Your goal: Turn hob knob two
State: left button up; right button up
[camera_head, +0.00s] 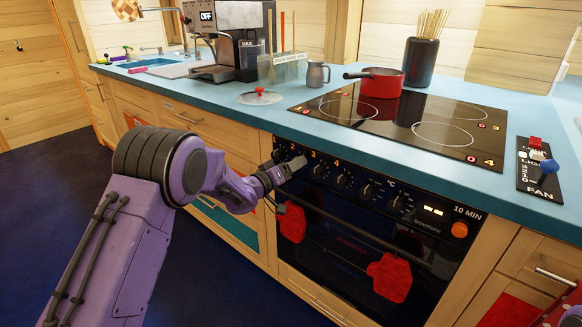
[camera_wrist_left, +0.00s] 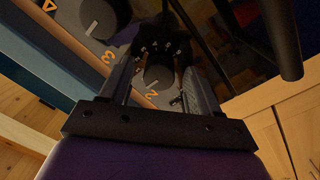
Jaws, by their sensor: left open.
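The black oven front carries a row of round black hob knobs under orange numbers. My left gripper (camera_head: 284,170) reaches the left end of this row in the head view and covers most of hob knob two there. In the left wrist view, hob knob two (camera_wrist_left: 157,76) sits between the two open fingers, with the orange 2 beside it. I cannot tell whether the fingers touch it. Hob knob three (camera_wrist_left: 98,17) is next to it, outside the fingers, and also shows in the head view (camera_head: 318,171). My right gripper is not in view.
The oven handle (camera_head: 350,232) runs below the knobs, with red mitts (camera_head: 390,277) hanging there. A red pan (camera_head: 381,83) stands on the black hob (camera_head: 395,122). Hob knob four (camera_head: 343,181) and further knobs lie to the right. The blue counter edge overhangs the panel.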

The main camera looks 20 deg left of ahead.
pick_arm(q)
jog(key=c, duration=1)
jog(key=shift+c, duration=0.2)
jog(key=shift+m, duration=0.3)
jog(key=shift+m+y+b, duration=0.5)
jog(key=shift+m+b, duration=1.6)
jog(key=shift+m, duration=6.2)
jog(key=o, duration=1)
